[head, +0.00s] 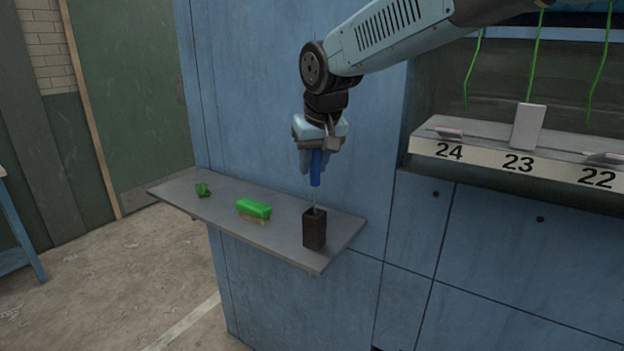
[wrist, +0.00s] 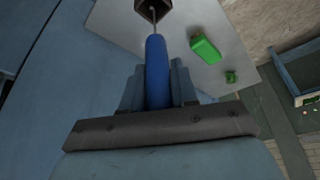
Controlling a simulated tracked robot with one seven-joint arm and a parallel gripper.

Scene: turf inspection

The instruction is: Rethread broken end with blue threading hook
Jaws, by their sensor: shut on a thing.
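My gripper (head: 316,160) is shut on the blue handle of the threading hook (head: 316,170), above the right end of the grey shelf. In the wrist view the blue handle (wrist: 157,70) lies between the two fingers. The hook's thin metal shank points down into a dark upright holder (head: 314,230), and its tip is hidden there. Green yarn ends (head: 534,62) hang at the machine on the right, above a rail with plates 24, 23 and 22. The yarn above 23 meets a pale upright plate (head: 528,127); the yarns beside it hang loose above the rail.
A green-backed brush (head: 254,209) and a small green scrap (head: 203,190) lie on the grey shelf (head: 280,235), left of the holder. The blue machine wall (head: 370,130) stands close behind the shelf. The numbered rail (head: 480,160) juts out at the right.

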